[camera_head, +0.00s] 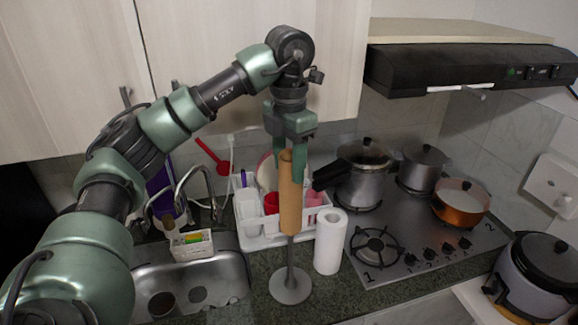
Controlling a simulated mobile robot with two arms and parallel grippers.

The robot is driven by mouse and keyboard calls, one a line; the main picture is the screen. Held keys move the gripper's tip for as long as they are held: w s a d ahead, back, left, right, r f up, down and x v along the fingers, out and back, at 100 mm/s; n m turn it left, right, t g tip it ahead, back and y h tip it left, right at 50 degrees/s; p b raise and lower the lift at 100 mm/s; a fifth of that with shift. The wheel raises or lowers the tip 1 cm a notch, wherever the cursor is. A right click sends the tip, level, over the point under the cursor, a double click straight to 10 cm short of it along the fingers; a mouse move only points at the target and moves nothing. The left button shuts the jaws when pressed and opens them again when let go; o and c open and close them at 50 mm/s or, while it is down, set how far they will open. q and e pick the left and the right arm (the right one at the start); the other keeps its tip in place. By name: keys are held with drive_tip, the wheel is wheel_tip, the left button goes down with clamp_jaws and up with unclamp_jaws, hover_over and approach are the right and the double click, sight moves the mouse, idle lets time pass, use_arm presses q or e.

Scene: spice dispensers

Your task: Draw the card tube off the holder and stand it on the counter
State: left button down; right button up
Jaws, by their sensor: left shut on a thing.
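The brown card tube (290,200) is upright, and my left gripper (287,160) is shut on its upper end from above. The holder (290,284) has a round grey base on the counter (262,262) and a thin post. The post shows below the tube's lower end, in line with it. I cannot tell whether the top of the post is still inside the tube. My right gripper is not in view.
A white paper roll (330,242) stands just right of the holder. A white dish rack (247,222) with cups is behind. The sink (220,275) is to the left, and the gas hob (420,240) with several pots is to the right. Cabinets hang above.

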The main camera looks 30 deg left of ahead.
use_arm(q)
drive_tip(key=shift+r, duration=1.25)
drive_tip(key=shift+r, duration=2)
drive_tip(key=shift+f, duration=0.1)
